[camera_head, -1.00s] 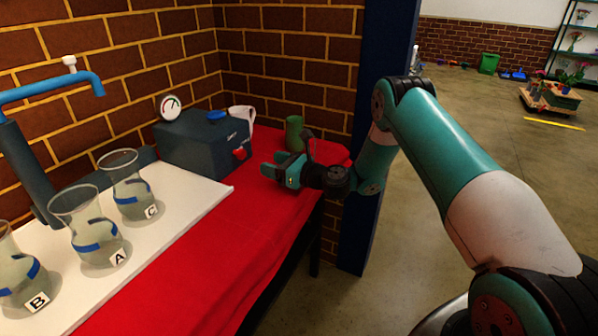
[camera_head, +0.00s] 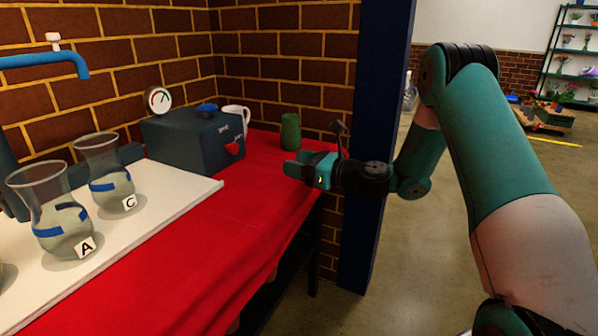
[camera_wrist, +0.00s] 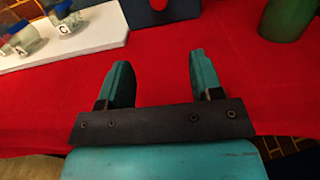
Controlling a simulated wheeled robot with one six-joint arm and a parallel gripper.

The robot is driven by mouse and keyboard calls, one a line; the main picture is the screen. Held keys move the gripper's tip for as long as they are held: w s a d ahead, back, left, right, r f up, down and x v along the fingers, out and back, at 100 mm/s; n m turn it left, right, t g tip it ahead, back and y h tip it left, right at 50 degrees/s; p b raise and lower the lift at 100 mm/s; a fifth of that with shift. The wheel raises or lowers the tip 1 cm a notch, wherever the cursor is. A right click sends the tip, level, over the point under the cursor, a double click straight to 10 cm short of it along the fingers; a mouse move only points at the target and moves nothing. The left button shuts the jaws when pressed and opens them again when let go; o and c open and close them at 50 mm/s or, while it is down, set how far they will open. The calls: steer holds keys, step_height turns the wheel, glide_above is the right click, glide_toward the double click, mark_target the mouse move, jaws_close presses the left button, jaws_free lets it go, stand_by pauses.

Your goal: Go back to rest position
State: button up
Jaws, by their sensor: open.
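My gripper (camera_head: 296,170) is at the right end of the red-covered table (camera_head: 180,245), in front of a green vase (camera_head: 291,132). In the wrist view my gripper (camera_wrist: 158,72) has its two teal fingers spread apart, with only red cloth between and beyond them. The gripper is open and empty. The lower part of the green vase also shows at the top right of the wrist view (camera_wrist: 287,18), apart from the fingers.
Glass vases A (camera_head: 62,225) and C (camera_head: 110,180) stand on a white board (camera_head: 160,222) at the left. A dark box (camera_head: 190,140) with a gauge (camera_head: 158,99) and a white pitcher (camera_head: 238,115) stand behind. A dark blue post (camera_head: 374,150) stands just behind my arm.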

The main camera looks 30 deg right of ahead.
stand_by(0.4)
steer(key=s+a+r+n+g, duration=0.1)
steer(key=a+n, duration=0.2)
steer(key=s+a+r+n+g+y, duration=0.1)
steer(key=s+a+n+g, duration=0.1)
steer(key=a+n, duration=0.1)
steer(key=s+a+r+n+g+y, duration=0.1)
steer(key=s+a+n+g, duration=0.1)
steer(key=a+n, duration=0.2)
steer(key=shift+a+r, duration=0.2)
steer(key=shift+r, duration=0.15)
steer(key=s+a+r+n+g+h, duration=0.15)
steer(key=s+a+n+g, duration=0.25)
steer(key=s+n, duration=0.45)
steer(key=s+a+n+g+h, duration=0.3)
steer(key=s+a+n+g, duration=0.15)
steer(key=s+n, duration=0.4)
steer(key=s+d+r+n+g+h+p, duration=0.1)
steer(key=s+d+n+h, duration=0.1)
steer(key=s+n, duration=0.4)
steer(key=s+d+r+n+h, duration=0.1)
steer(key=s+d+n+h, duration=0.15)
steer(key=s, duration=0.45)
step_height(320, 180, up, 22)
steer(key=a+p, duration=0.1)
steer(key=p, duration=2.2)
steer(key=shift+r+y, duration=0.25)
steer(key=shift+y, duration=0.05)
steer(key=shift+n, duration=0.25)
